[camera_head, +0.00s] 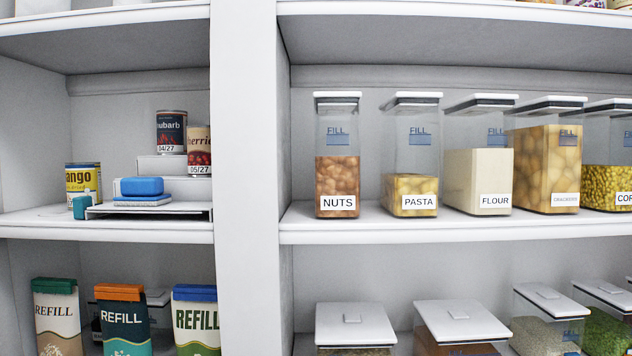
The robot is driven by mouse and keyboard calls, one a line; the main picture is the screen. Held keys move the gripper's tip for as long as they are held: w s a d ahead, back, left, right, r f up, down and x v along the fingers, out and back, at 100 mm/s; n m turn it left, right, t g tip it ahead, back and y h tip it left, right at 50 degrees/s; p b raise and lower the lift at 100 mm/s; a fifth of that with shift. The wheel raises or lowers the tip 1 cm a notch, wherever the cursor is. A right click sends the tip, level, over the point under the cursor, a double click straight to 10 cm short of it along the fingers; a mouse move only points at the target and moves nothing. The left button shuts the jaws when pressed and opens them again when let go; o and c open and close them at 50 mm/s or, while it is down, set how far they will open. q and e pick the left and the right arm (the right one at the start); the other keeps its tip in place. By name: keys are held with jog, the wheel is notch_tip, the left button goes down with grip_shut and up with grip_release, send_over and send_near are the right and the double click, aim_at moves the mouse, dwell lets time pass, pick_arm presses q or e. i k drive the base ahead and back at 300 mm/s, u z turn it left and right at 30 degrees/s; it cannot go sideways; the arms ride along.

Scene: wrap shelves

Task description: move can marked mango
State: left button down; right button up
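The can marked mango (83,183) stands upright on the left part of the middle shelf. It has a yellow label with dark lettering, and its left part reads only "ango" in view. Neither of my grippers shows in the head view.
Blue sponges or cloths (142,187) lie on a low white stand right of the mango can. A white upright (245,180) divides the shelves. Right of it stand nuts (337,175), pasta and flour containers. Refill bags (121,325) stand below.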

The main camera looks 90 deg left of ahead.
aim_at(82, 179)
jog(key=k, duration=0.9)
jog(key=u, duration=2.2)
